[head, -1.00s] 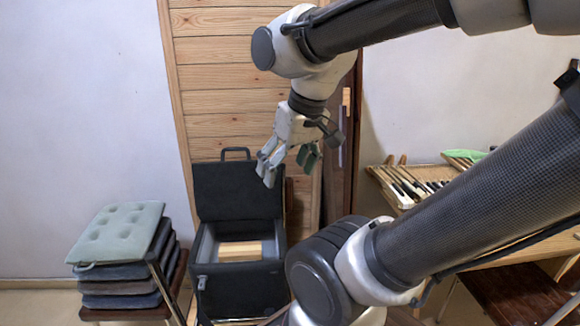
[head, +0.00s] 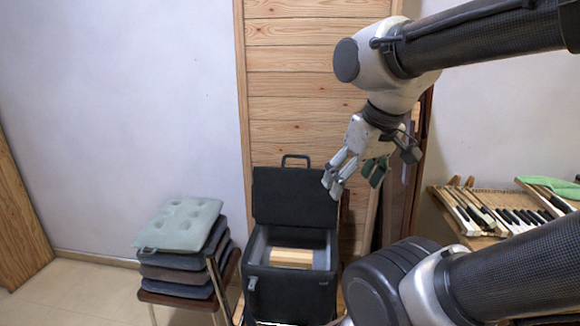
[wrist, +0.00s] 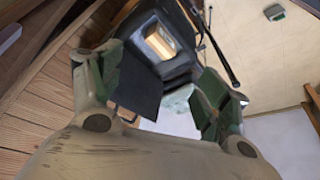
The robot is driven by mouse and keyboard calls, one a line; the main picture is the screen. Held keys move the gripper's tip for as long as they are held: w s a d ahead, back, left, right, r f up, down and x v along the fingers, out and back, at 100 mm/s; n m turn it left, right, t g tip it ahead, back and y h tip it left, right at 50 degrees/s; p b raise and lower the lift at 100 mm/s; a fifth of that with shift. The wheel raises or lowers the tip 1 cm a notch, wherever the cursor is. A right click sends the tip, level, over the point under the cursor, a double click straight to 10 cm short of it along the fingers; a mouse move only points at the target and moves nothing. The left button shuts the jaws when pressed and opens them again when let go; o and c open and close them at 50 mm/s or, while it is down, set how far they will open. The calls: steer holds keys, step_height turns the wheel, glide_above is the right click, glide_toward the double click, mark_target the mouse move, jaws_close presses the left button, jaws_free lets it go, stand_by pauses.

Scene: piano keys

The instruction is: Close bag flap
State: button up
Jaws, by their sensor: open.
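The black bag (head: 290,292) stands at the lower middle of the head view, and its flap (head: 294,196) is raised upright at the back with a handle on top. The bag is open, and a light wooden block (head: 291,257) lies inside. My gripper (head: 352,182) is open and empty, above and to the right of the flap in the picture, apart from it. In the wrist view, the flap (wrist: 138,92) and the wooden block (wrist: 161,43) show between the open fingers of my gripper (wrist: 155,88).
A stack of cushions (head: 180,225) sits on a chair left of the bag. A wooden plank panel (head: 300,100) stands behind it. A table with piano keys (head: 500,212) and a green cloth (head: 550,185) is at the right. Floor at the left is clear.

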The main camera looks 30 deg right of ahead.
steer(key=shift+f, duration=0.1)
steer(key=c, duration=0.3)
steer(key=shift+w+f, duration=0.1)
steer(key=shift+f, duration=0.25)
steer(key=c, duration=0.3)
steer(key=w, duration=0.2)
steer(key=w+g, duration=0.1)
steer(key=w, duration=0.2)
steer(key=w+d+g, duration=0.1)
steer(key=w, duration=0.2)
steer(key=shift+f, duration=0.15)
jaws_close()
steer(key=w+d+r+m+t+h, duration=0.1)
steer(key=w+d+r+m, duration=0.1)
steer(key=w, duration=0.7)
steer(key=w+d+r+m+h, duration=0.1)
steer(key=w+r+m, duration=0.15)
steer(key=w, duration=0.55)
steer(key=w+d+r+m+t+h, duration=0.1)
steer(key=w+d+r+m, duration=0.1)
steer(key=w, duration=0.7)
steer(key=s+a+x, duration=0.1)
steer(key=x, duration=0.9)
steer(key=shift+s+a+f, duration=0.1)
steer(key=shift+s+a, duration=0.4)
steer(key=shift+s, duration=0.25)
steer(key=shift+s+a+f, duration=0.1)
steer(key=shift+s+a, duration=0.35)
steer(key=shift+s, duration=0.25)
